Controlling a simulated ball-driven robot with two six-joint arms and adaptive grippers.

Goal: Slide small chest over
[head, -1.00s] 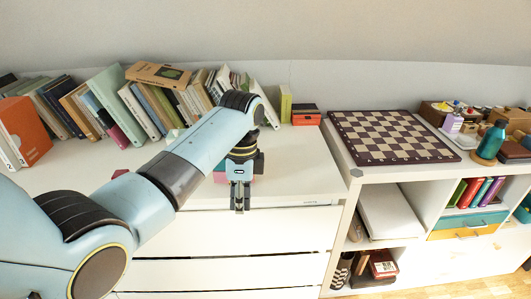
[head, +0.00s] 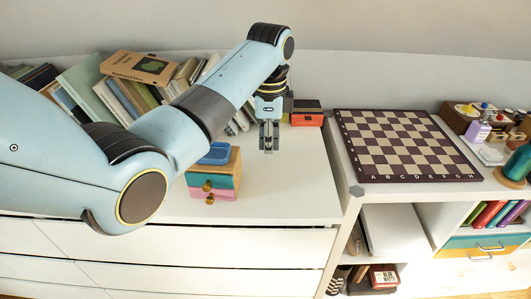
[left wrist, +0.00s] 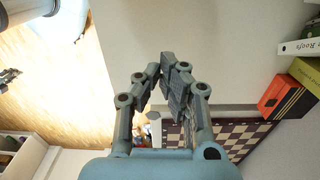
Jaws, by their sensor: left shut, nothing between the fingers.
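The small chest (head: 228,172) stands on the white dresser top in the head view, left of my left gripper. It has a wooden body, a teal drawer above a pink one, round knobs, and a blue item on top. What looks like part of my right gripper (left wrist: 8,78) shows at that view's left edge, too small to read.
Leaning books (head: 120,95) line the back of the dresser (head: 300,185). A red and black box (head: 307,114) sits at its back right corner. A chessboard (head: 400,145) lies on the shelf unit to the right. The dresser top right of the chest is clear.

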